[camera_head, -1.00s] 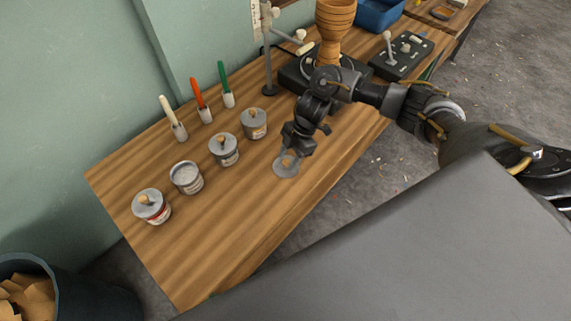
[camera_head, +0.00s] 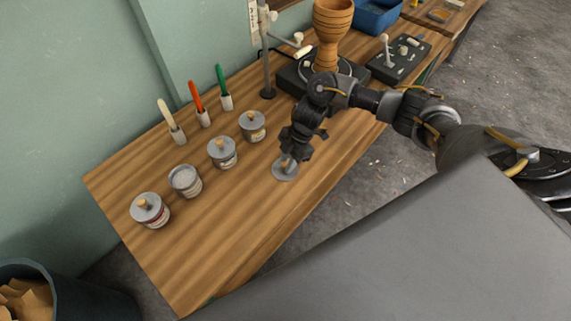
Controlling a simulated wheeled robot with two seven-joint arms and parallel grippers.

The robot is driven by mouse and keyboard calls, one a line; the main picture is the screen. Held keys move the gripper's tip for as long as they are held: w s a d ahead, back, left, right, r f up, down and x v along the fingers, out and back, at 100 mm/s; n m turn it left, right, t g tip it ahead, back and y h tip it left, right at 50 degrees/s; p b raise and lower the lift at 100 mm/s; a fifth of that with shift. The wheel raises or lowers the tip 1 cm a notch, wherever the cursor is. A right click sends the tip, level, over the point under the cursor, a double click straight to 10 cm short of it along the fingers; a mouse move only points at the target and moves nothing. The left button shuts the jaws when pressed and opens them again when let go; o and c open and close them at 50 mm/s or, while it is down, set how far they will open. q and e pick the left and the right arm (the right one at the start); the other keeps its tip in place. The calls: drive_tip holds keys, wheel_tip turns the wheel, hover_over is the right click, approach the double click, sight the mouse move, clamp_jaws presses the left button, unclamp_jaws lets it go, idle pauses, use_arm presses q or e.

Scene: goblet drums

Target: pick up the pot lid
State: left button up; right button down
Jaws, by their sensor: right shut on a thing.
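The pot lid (camera_head: 284,173) is a grey disc with a small knob, at the right part of the wooden table, near its front edge. My right gripper (camera_head: 287,160) points down over the lid and is shut on its knob. The fingertips partly hide the knob, and I cannot tell whether the lid touches the table. The open pot (camera_head: 185,181) stands without a lid in the row of small pots, to the left. My left gripper is not in view.
Lidded pots stand at the left (camera_head: 150,210), middle (camera_head: 222,153) and right (camera_head: 253,126) of the row. Brushes (camera_head: 201,108) stand behind them. A goblet drum (camera_head: 331,34) stands on a dark machine at the back. The table's front left is clear.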

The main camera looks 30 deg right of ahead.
drive_tip(key=shift+r, duration=0.65)
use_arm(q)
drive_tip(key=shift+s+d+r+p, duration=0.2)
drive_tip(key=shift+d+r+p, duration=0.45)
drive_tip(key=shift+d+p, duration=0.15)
use_arm(e)
drive_tip(key=s+d+r, duration=0.2)
drive_tip(key=s+r, duration=0.9)
drive_tip(key=s, duration=0.2)
drive_tip(key=shift+s+d+r, duration=0.3)
drive_tip(key=shift+s+d, duration=0.05)
drive_tip(key=shift+s, duration=0.05)
